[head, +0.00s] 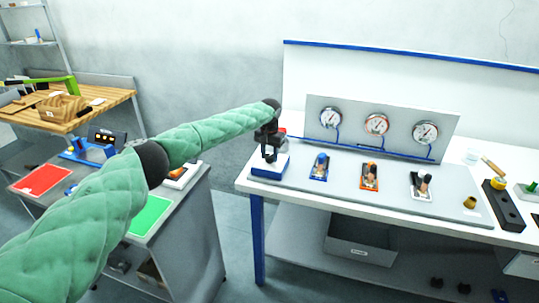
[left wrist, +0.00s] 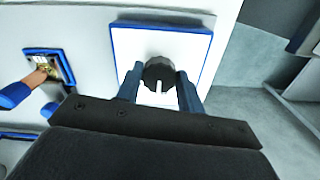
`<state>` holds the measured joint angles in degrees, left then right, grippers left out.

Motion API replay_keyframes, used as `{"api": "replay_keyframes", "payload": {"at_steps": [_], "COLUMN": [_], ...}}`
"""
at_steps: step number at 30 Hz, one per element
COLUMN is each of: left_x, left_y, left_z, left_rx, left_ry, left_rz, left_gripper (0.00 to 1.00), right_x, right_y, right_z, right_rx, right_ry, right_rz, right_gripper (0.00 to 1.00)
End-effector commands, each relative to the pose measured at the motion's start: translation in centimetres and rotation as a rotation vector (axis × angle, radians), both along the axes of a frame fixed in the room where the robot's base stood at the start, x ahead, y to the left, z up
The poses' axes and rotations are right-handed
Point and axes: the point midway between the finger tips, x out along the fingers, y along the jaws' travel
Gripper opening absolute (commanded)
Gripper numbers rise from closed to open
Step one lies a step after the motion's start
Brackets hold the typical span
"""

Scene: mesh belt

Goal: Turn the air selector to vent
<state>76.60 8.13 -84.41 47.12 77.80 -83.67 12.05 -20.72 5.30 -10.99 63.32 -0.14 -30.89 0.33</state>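The air selector is a black round knob (left wrist: 159,72) with a white pointer mark, on a white square plate with a blue rim (left wrist: 205,45). In the left wrist view the pointer mark faces the lower edge of the picture. In the head view the selector box (head: 268,172) sits at the table's left front corner, its knob hidden by my gripper. My left gripper (left wrist: 160,85) has one finger on each side of the knob, seemingly touching it; it also shows in the head view (head: 270,152). Labels on the plate are not readable. My right gripper is out of view.
Blue (head: 320,167), orange (head: 369,177) and white (head: 420,186) lever units stand right of the selector. Behind them a grey panel (head: 350,107) carries three gauges. A grey workbench with red (head: 40,180) and green (head: 150,215) mats stands to the left.

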Motion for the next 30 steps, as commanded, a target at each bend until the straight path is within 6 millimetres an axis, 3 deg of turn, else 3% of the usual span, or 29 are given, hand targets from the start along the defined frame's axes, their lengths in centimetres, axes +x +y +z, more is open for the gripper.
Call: {"api": "replay_keyframes", "payload": {"at_steps": [11, 15, 30], "left_x": [0.0, 0.0, 0.1], "left_y": [0.1, 0.1, 0.1], "left_z": [-0.2, -0.3, -0.1], "left_rx": [-0.001, -0.002, -0.002], "left_ry": [0.0, 0.001, 0.0], "left_rz": [-0.075, -0.166, -0.579], "left_gripper": [0.15, 0.15, 0.15], "right_x": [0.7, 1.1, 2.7], "right_y": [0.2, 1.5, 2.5], "right_z": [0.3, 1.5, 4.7], "right_rx": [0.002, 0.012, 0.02], "right_ry": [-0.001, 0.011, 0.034], "right_rz": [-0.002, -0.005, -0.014], "right_gripper": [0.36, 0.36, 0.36]}}
